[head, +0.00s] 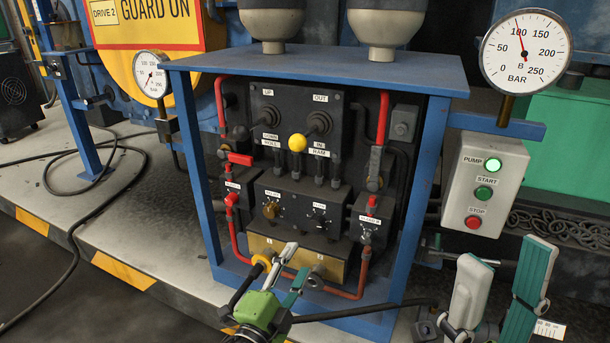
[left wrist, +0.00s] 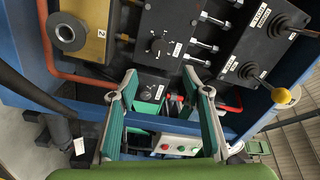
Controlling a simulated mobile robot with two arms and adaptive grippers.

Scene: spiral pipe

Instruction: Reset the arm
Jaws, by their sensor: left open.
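My left gripper (head: 296,262) has a green body and is low in front of the brass block (head: 320,268) of the control panel (head: 330,160). In the left wrist view its two teal-padded fingers (left wrist: 160,82) stand apart, with nothing between them. The panel's knobs and labels show beyond them. My right gripper (head: 506,258) is at the lower right in the head view, pointing up below the pump box. Its two fingers are wide apart and hold nothing that I can see.
A blue frame (head: 438,170) surrounds the panel, with a yellow-knobbed lever (head: 297,143) and red pipes (head: 384,118). A grey pump box (head: 486,185) with a lit green lamp stands right. Gauges (head: 526,50) flank the frame. A black cable (head: 75,235) lies on the floor left.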

